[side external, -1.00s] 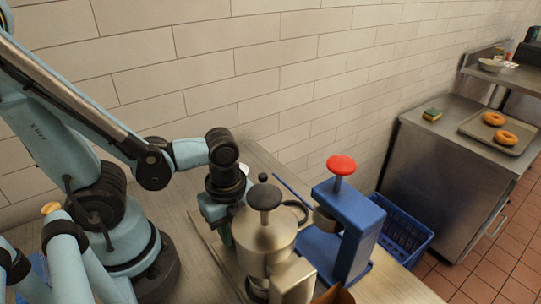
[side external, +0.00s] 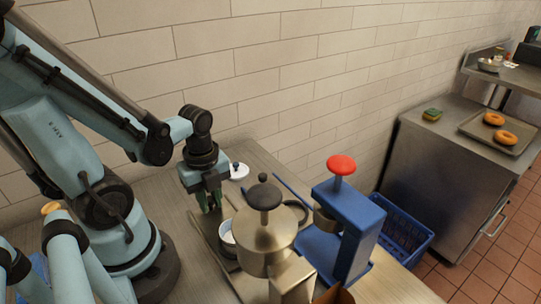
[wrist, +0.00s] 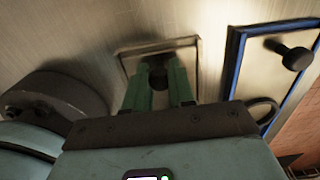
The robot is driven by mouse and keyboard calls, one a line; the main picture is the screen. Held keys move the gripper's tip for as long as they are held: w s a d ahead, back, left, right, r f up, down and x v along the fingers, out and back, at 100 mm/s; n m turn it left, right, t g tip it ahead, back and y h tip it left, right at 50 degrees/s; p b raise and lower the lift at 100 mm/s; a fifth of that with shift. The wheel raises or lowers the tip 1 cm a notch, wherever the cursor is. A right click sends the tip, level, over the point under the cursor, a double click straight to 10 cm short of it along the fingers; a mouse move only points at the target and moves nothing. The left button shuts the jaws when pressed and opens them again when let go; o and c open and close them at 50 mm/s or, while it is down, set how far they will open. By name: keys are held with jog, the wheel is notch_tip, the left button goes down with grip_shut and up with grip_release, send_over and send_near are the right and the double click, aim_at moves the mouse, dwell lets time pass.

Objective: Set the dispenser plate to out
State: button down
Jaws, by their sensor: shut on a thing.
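The steel dispenser (side external: 268,240) with a black-topped plunger stands at the middle front in the side view. A pale metal tray-like plate (wrist: 190,55) with a raised rim lies under my fingers in the wrist view. It appears to be the dispenser plate. My gripper (side external: 210,205) is left of the dispenser, pointing down, also seen in the wrist view (wrist: 160,85). Its green fingers are shut on a dark knob (wrist: 158,72) at the plate; they partly hide it. A white-rimmed round opening or cup (side external: 228,238) shows between my gripper and the dispenser.
A blue dispenser (side external: 350,225) with a red knob stands right of the steel one. A white round lid-like thing (side external: 238,171) lies behind my gripper. A blue crate (side external: 405,240) and a steel counter with bagels (side external: 507,137) are farther right.

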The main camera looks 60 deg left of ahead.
jog(key=shift+a, duration=0.3)
jog(key=c, duration=1)
grip_release()
jog(key=shift+d, duration=0.1)
jog(key=shift+r, duration=6.05)
